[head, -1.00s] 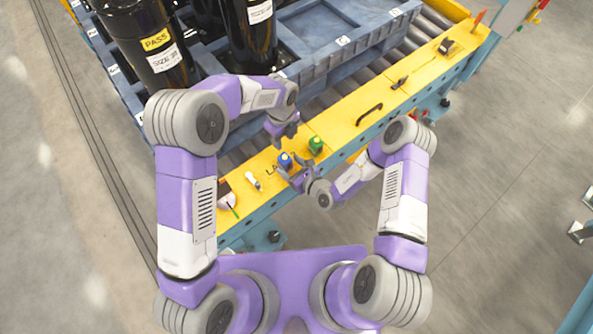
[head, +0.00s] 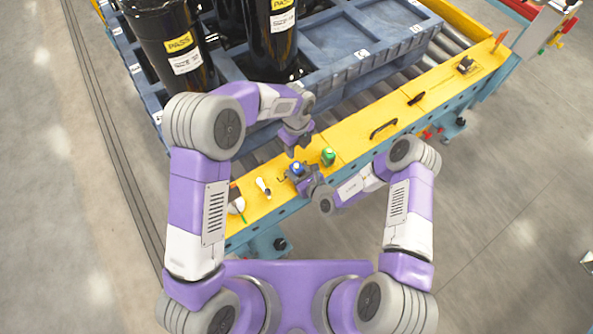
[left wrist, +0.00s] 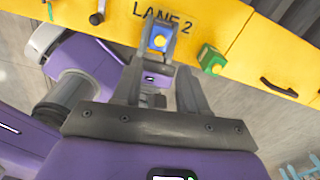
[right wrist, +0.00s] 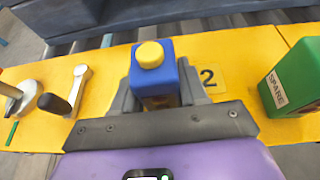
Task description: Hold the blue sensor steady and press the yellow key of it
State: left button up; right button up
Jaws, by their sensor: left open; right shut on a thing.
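The blue sensor (right wrist: 160,80) stands upright on the yellow rail, with its round yellow key (right wrist: 150,54) on top. My right gripper (right wrist: 162,92) is shut on the sensor's sides, one finger on each side. In the head view the sensor (head: 297,168) shows between the right fingers. My left gripper (head: 292,150) is open and empty above the sensor, apart from it. In the left wrist view the yellow key (left wrist: 159,41) shows beyond the left fingertips, nearer the left finger. The sensor's lower part is hidden by the right gripper.
A green box marked SPARE (right wrist: 295,80) stands to the right of the sensor. A metal-handled tool (right wrist: 78,88) lies to its left on the rail (right wrist: 235,48). A black handle (head: 383,128) is farther right. The blue pallet (head: 345,72) with black compressors (head: 165,45) stands behind.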

pick_arm(q)
grip_shut()
dwell(1.5)
